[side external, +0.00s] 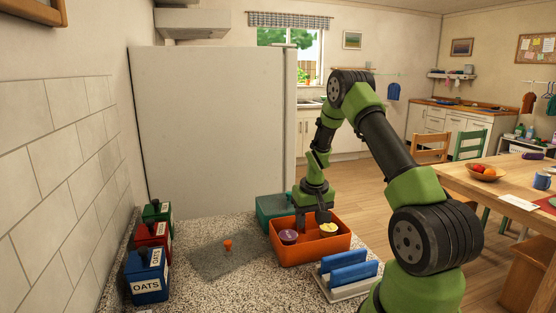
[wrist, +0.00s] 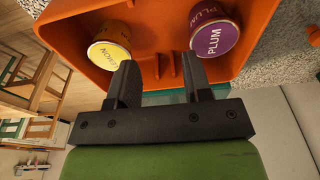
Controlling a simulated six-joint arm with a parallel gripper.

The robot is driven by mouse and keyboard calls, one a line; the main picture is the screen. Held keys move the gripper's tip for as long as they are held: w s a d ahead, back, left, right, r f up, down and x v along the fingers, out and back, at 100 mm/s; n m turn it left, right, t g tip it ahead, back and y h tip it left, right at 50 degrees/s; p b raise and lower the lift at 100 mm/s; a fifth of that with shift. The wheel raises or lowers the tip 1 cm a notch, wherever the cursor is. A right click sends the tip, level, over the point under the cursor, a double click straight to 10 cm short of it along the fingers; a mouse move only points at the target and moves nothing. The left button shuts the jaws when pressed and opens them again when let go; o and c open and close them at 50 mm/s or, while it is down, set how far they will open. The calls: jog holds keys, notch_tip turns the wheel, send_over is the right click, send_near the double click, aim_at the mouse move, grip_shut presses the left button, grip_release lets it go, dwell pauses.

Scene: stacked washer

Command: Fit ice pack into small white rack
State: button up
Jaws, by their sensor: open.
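The small white rack (side external: 345,294) stands on the speckled counter at the front right. Two blue slabs that look like ice packs (side external: 353,273) stand upright in it, one behind the other. I cannot tell whether the rack has a free slot. My gripper (side external: 316,222) is over the orange bin (side external: 318,257), pointing down, away from the rack. In the wrist view its two fingers (wrist: 163,85) are apart with nothing between them. No loose ice pack shows.
The orange bin holds a yellow lemon tub (wrist: 109,54) and a purple plum tub (wrist: 215,39), one on each side of my fingers. A teal bin (side external: 271,209) stands behind. A small orange object (side external: 228,244) sits on a grey mat. Canisters (side external: 148,275) line the left wall.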

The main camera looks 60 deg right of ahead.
jog(key=a+r+n+t, duration=0.2)
jog(key=a+r+t, duration=0.1)
jog(key=a+r, duration=1.5)
jog(key=shift+s+a+r+t, duration=0.2)
jog(key=shift+r+t, duration=0.1)
jog(key=shift+r, duration=1.3)
